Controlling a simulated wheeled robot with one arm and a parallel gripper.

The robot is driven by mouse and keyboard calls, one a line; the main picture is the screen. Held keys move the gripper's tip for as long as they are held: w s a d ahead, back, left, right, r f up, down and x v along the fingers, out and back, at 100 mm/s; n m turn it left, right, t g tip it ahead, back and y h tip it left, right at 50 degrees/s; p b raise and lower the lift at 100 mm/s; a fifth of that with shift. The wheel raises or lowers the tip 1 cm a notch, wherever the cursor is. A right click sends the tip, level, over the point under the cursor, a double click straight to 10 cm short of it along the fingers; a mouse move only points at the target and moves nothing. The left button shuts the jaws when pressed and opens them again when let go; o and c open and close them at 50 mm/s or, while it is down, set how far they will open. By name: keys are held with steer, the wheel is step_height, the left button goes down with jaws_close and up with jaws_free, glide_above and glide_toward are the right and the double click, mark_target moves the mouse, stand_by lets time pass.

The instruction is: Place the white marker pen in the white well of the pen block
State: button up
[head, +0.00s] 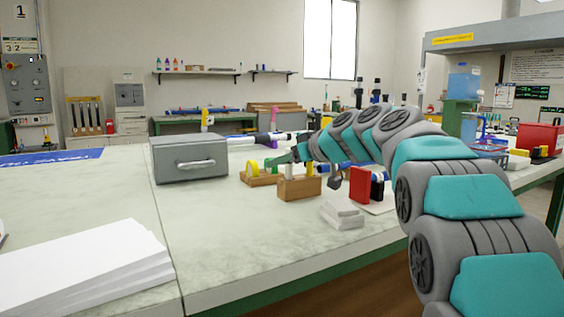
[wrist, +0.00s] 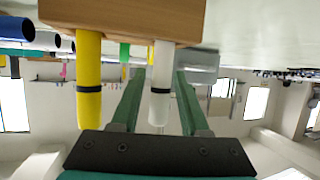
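The white marker pen (head: 289,170) stands upright at the block, left of a yellow pen (head: 310,168). In the wrist view the white pen (wrist: 161,75) extends from the block beside the yellow pen (wrist: 89,75). My gripper (head: 270,161) is at pen height by the block. Its green fingers (wrist: 159,73) are apart, one on each side of the white pen, with visible gaps. The well itself is hidden.
A grey drawer box (head: 190,158) stands at left. A second wooden block with a yellow ring (head: 258,178) is just behind the pen block. A red item (head: 360,184) and white stacked pieces (head: 341,213) lie to the right.

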steer(key=shift+o, duration=0.2)
steer(key=v, duration=1.2)
steer(key=shift+b, duration=0.4)
